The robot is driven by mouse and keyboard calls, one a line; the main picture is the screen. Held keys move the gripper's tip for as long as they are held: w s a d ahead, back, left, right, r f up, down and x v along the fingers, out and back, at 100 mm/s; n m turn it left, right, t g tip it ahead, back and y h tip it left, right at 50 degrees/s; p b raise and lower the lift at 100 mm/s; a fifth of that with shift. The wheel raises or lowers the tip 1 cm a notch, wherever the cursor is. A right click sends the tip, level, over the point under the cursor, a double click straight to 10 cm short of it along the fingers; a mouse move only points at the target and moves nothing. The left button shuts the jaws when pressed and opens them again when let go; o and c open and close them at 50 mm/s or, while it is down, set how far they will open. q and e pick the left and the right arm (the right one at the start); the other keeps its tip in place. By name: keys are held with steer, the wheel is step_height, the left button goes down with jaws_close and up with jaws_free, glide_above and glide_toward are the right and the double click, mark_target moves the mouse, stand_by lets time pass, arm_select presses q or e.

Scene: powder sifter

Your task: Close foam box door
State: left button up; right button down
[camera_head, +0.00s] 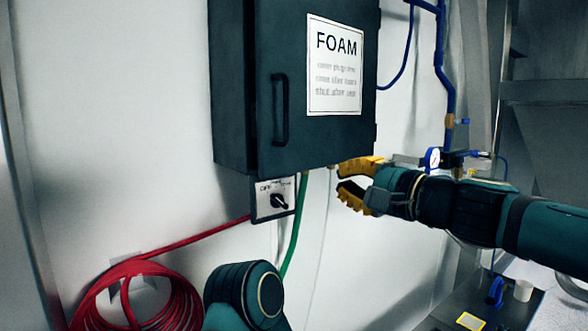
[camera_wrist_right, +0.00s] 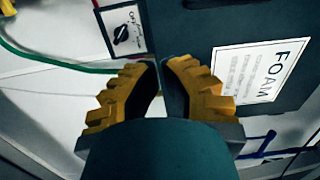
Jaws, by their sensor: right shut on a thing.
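The dark foam box (camera_head: 232,90) hangs on the white wall in the head view. Its door (camera_head: 300,140) carries a white FOAM label and a black handle (camera_head: 280,110) on the left. The door looks shut or nearly so; I cannot tell whether a small gap remains. My right gripper (camera_head: 350,182) comes from the right to the box's lower edge, below the label. In the right wrist view its fingers (camera_wrist_right: 162,68) are close together at the door's lower edge (camera_wrist_right: 205,45), shut on it. The contact is mostly hidden. My left gripper is out of view.
A switch plate (camera_head: 273,199) is on the wall below the box, with a green hose (camera_head: 296,225) beside it. A coiled red hose (camera_head: 140,295) is at lower left. Blue pipes and a gauge (camera_head: 433,158) stand near my right arm.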

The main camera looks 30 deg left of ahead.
mark_target(286, 165)
steer(key=p+x, duration=0.4)
steer(key=x, duration=0.9)
steer(key=shift+w+a, duration=0.1)
steer(key=shift+a, duration=0.15)
steer(key=a+t, duration=0.1)
steer(key=w+a+m, duration=0.1)
steer(key=a, duration=0.1)
steer(key=shift+a+t+h, duration=0.3)
steer(key=shift+t, duration=0.1)
steer(key=shift+d+r, duration=0.15)
steer(key=shift+d, duration=0.1)
